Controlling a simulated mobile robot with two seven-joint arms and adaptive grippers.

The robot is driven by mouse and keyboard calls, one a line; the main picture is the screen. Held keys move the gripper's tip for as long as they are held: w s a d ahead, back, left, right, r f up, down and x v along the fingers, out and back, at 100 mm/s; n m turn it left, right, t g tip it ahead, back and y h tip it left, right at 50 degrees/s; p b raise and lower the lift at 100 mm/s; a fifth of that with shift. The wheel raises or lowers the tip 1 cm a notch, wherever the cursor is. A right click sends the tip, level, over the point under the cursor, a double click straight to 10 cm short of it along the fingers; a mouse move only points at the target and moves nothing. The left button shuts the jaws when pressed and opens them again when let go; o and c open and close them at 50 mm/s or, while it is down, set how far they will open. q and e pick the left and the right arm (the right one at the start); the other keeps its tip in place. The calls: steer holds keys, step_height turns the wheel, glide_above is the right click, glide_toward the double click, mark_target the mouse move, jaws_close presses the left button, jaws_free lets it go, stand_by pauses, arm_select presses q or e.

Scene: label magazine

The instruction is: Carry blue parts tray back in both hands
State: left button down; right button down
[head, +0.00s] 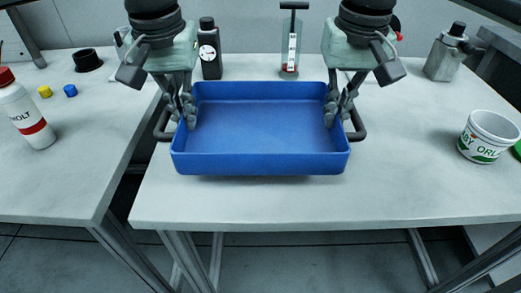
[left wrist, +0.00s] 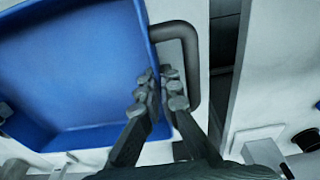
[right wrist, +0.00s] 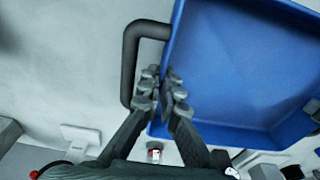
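The blue parts tray (head: 262,162) is level and empty, with a dark handle on each side. It is over the left part of the right-hand table; I cannot tell if it touches the tabletop. My left gripper (head: 181,108) has its fingers on both sides of the tray's left wall, inside the handle (left wrist: 190,62). My right gripper (head: 340,106) straddles the right wall the same way, inside the other handle (right wrist: 130,65). Both look shut on the walls. The wrist views show the left fingertips (left wrist: 160,90) and right fingertips (right wrist: 161,90) close against the wall.
A gap separates the right table (head: 400,195) from the left table (head: 70,180). A black bottle (head: 210,50) and a clear dispenser (head: 291,45) stand behind the tray. A white tub (head: 487,137) is at the right. The table between tray and tub is clear.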

mark_target(188, 132)
arm_select(q)
steer(key=shift+a+f, duration=0.1)
steer(key=shift+f, duration=0.05)
arm_select(e)
steer(key=shift+d+f, duration=0.1)
steer(key=shift+f, duration=0.05)
